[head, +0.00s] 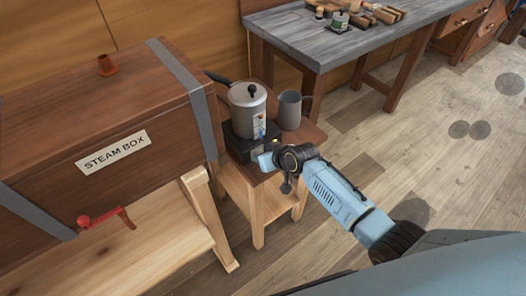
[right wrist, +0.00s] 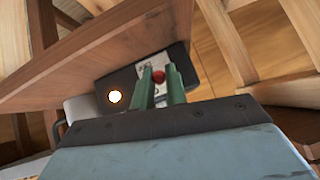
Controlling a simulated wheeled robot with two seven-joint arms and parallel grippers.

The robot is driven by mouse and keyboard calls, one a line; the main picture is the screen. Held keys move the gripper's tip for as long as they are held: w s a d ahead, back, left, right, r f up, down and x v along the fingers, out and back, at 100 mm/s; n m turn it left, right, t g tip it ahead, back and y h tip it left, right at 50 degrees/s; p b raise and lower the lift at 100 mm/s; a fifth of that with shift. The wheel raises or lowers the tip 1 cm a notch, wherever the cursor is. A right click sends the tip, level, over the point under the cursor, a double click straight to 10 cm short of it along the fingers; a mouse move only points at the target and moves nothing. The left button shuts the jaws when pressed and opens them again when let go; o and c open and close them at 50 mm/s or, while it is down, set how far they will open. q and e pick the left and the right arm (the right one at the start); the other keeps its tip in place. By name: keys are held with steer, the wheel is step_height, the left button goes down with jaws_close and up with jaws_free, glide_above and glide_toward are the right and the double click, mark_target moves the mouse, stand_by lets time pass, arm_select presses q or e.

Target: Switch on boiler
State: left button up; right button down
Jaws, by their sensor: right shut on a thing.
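The boiler (head: 246,105) is a grey lidded pot with a black knob and side handle. It stands on a black base (head: 238,147) on a small wooden stand. My right gripper's light blue hand (head: 266,161) is at the front of this base; its fingers are hard to see there. In the right wrist view the green fingers of my right gripper (right wrist: 162,84) are shut on a red switch (right wrist: 158,76) on a pale plate. A round lamp (right wrist: 115,96) on the black base glows yellow-white. My left gripper is not in view.
A grey mug (head: 290,110) stands right of the boiler on the stand (head: 240,185). The wooden steam box (head: 95,90), with a red handle (head: 105,216), is close on the left. A workbench (head: 345,40) with tools stands behind. The floor at right is open.

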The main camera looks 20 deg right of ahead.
steer(key=shift+w+r+g+p, duration=0.2)
steer(key=shift+r+g+p, duration=0.1)
steer(key=shift+g+p, duration=0.3)
steer(key=c, duration=1.5)
jaws_free()
steer(key=shift+f, duration=0.1)
steer(key=shift+o, duration=0.2)
steer(key=shift+s, duration=0.1)
steer(key=p+v, duration=0.3)
steer(key=v, duration=1)
steer(key=shift+s+a+p, duration=0.15)
steer(key=shift+a+p, duration=0.05)
steer(key=shift+p, duration=0.2)
